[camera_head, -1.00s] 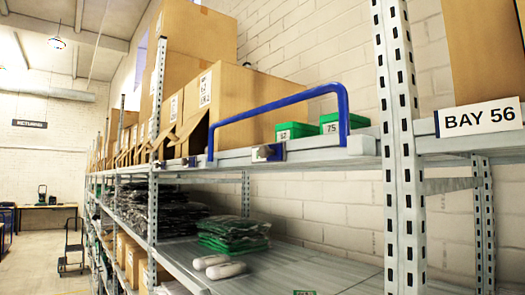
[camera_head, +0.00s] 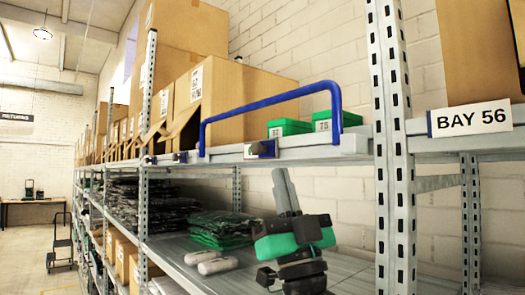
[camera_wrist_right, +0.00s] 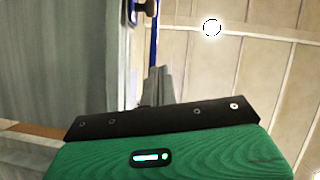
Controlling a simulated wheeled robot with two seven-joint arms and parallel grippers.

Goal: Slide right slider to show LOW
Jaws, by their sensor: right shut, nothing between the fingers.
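Two small dark slider-like fittings sit on the front edge of the upper shelf (camera_head: 350,143). The right one (camera_head: 261,149) lies under the blue bar, and the left one (camera_head: 181,157) is further left. Their markings are too small to read, so I cannot tell what they show. My right gripper (camera_head: 280,173) points up, its grey fingers together and empty, below and slightly right of the right fitting, apart from it. In the right wrist view the shut fingers (camera_wrist_right: 156,80) are near a blue upright (camera_wrist_right: 154,35). My left gripper is not in view.
A blue bar (camera_head: 268,101) arches over the upper shelf's front edge. Green boxes (camera_head: 290,127) and cardboard cartons (camera_head: 240,100) stand behind it. A perforated post (camera_head: 392,150) rises to the right. Bagged garments (camera_head: 215,228) and pale rolls (camera_head: 215,265) lie on the lower shelf.

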